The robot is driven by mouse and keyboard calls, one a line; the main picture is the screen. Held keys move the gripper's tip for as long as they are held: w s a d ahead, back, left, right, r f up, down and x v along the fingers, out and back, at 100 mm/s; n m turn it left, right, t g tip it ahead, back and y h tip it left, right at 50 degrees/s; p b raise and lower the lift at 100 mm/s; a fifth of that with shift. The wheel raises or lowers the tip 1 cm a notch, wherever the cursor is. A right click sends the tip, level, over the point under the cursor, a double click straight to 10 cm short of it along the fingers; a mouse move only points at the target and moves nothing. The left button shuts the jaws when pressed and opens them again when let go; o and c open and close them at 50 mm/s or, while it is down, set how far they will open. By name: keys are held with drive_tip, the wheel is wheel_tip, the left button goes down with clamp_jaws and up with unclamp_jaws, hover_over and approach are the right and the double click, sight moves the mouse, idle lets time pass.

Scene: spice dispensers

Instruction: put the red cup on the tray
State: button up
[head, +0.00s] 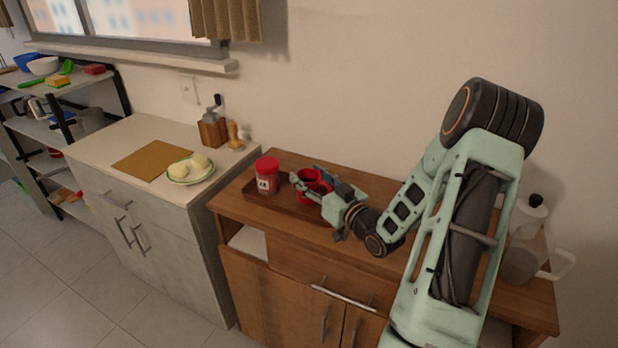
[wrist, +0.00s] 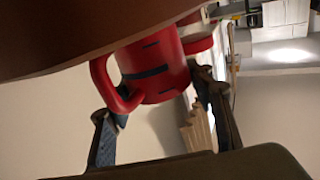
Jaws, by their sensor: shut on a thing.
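The red cup (head: 312,178) is between the fingers of my gripper (head: 309,184) in the head view, over the right part of the dark brown tray (head: 284,208). In the wrist view the cup (wrist: 155,68) appears rotated, with dark bands on its side and its handle towards the left finger. My gripper (wrist: 158,95) is shut on the cup from both sides. The cup's base is largely hidden, so I cannot tell whether it touches the tray.
A red-lidded jar (head: 267,176) stands on the tray, left of the cup. The wooden cabinet (head: 380,285) carries the tray, and a glass jug (head: 524,250) stands at its right end.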

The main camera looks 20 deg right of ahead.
drive_tip(key=shift+s+f, duration=0.1)
drive_tip(key=shift+f, duration=0.25)
drive_tip(key=shift+s+a+f+b, duration=0.1)
drive_tip(key=shift+f+b, duration=0.1)
drive_tip(key=shift+b, duration=0.15)
drive_tip(key=o, duration=1.5)
drive_tip(key=shift+s+f, duration=0.1)
drive_tip(key=shift+f, duration=0.1)
drive_tip(key=shift+r+p, duration=0.5)
drive_tip(key=shift+p, duration=0.15)
drive_tip(key=shift+s+d+f, duration=0.1)
drive_tip(key=shift+s+d, duration=0.05)
drive_tip(key=shift+d, duration=0.1)
drive_tip(key=s, duration=0.3)
drive_tip(key=s+d, duration=0.1)
drive_tip(key=s, duration=0.3)
drive_tip(key=s+d+r, duration=0.1)
drive_tip(key=s, duration=0.3)
drive_tip(key=shift+b, duration=0.3)
